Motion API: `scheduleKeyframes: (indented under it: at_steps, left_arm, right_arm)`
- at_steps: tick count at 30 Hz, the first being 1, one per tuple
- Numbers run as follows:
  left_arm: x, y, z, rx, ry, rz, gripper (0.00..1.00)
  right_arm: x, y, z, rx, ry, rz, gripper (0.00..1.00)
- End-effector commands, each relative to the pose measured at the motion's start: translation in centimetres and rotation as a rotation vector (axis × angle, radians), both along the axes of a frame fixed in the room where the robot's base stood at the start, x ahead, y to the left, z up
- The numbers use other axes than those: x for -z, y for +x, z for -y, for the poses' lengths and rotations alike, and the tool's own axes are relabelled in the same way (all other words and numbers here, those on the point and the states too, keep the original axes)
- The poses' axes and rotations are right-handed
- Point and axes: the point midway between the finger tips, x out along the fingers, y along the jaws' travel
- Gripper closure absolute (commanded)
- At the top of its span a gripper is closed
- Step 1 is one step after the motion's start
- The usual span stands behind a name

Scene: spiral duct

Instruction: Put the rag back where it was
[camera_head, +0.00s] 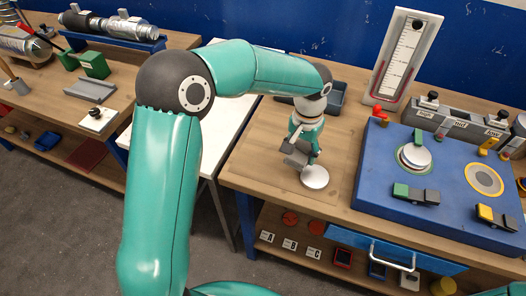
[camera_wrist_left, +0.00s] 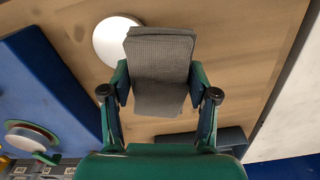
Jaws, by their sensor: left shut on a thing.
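The rag is a grey, folded, finely ribbed cloth (camera_wrist_left: 160,58). My left gripper (camera_wrist_left: 160,82) is shut on it, with one finger at each side. In the head view the left gripper (camera_head: 300,150) points down over the wooden bench (camera_head: 260,165), with the grey rag (camera_head: 292,158) at its fingers. A round white disc (camera_head: 315,177) lies on the bench close by; in the wrist view the rag partly overlaps this disc (camera_wrist_left: 112,40). I cannot tell how high the rag is above the bench. My right gripper is not in view.
A blue panel (camera_head: 375,200) with a round silver part and clamps stands to the right. A dark tray (camera_head: 336,100) and a white gauge board (camera_head: 402,60) are behind. A white table (camera_head: 222,125) adjoins on the left. Bare wood lies left of the disc.

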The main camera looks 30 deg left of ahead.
Motion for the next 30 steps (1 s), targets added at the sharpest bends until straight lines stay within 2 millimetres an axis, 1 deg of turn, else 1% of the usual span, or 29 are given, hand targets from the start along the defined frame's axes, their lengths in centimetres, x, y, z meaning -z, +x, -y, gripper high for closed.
scheduleKeyframes:
  at_steps: [2,5,6,8,9,11,12,13,15,18,21,22,24,26,29,30]
  left_arm:
    - [0.0,-0.1,-0.2,-0.005,0.0,0.001,0.73]
    - [-0.1,0.0,-0.5,-0.01,0.001,0.001,0.73]
    - [-0.4,0.1,-0.8,-0.017,0.002,0.003,0.73]
    - [-1.0,0.4,-1.6,-0.033,0.005,0.006,0.73]
    - [-1.7,0.7,-2.3,-0.048,0.007,0.008,0.73]
    - [-3.2,1.0,-3.8,-0.079,0.011,0.012,0.73]
    - [-4.3,1.1,-4.8,-0.101,0.013,0.012,0.73]
    - [-5.3,1.2,-5.7,-0.118,0.014,0.013,0.73]
    - [-7.5,0.9,-7.7,-0.157,0.014,0.013,0.73]
    - [-10.4,0.1,-9.9,-0.204,0.008,0.009,0.73]
    - [-12.2,-0.7,-11.3,-0.233,0.002,0.003,0.73]
    - [-12.5,-0.9,-11.6,-0.238,0.001,0.003,0.73]
    - [-12.4,-1.3,-11.9,-0.245,-0.001,-0.002,0.73]
    - [-11.7,-1.4,-12.0,-0.247,-0.001,-0.004,0.73]
    - [-9.5,-1.4,-12.0,-0.245,-0.001,-0.007,0.73]
    - [-8.4,-1.4,-12.0,-0.245,-0.001,-0.008,0.73]
  right_arm:
    - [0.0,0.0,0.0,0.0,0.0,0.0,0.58]
    - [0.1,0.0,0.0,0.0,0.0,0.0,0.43]
    - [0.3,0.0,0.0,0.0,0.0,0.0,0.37]
    - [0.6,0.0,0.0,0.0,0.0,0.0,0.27]
    - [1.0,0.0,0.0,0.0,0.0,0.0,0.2]
    - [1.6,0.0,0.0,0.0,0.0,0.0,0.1]
    - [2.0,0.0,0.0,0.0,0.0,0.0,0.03]
    - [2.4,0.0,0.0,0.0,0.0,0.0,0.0]
    - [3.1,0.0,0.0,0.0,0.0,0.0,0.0]
    - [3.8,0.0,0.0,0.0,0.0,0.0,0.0]
    - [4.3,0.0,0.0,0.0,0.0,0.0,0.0]
    - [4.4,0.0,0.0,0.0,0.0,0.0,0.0]
    - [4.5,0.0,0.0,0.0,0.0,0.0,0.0]
    - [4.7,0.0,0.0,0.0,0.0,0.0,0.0]
    - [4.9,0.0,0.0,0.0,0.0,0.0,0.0]
    - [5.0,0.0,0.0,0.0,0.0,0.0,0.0]
